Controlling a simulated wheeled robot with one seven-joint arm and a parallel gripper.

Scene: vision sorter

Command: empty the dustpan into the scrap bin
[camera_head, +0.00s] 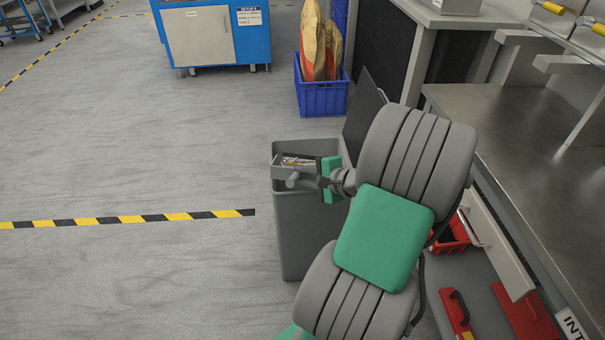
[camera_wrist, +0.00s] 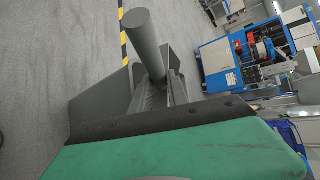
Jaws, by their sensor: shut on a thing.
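The grey scrap bin (camera_head: 296,235) stands on the floor in the middle of the head view, its dark lid (camera_head: 364,112) raised at the back right. The grey dustpan (camera_head: 281,172) is at the bin's mouth, with small light-coloured scraps (camera_head: 297,162) in it. It looks roughly level. I cannot tell whether it touches the bin rim. My gripper (camera_head: 318,173) is shut on the dustpan's handle, above the bin's near side. In the wrist view the round grey handle (camera_wrist: 145,45) sticks up beyond the dark jaw edge. The jaw contact and much of the pan are hidden.
A blue crate (camera_head: 322,98) with paper sacks (camera_head: 313,40) stands behind the bin. A blue cabinet (camera_head: 205,35) is at the back. Floor to the left is clear.

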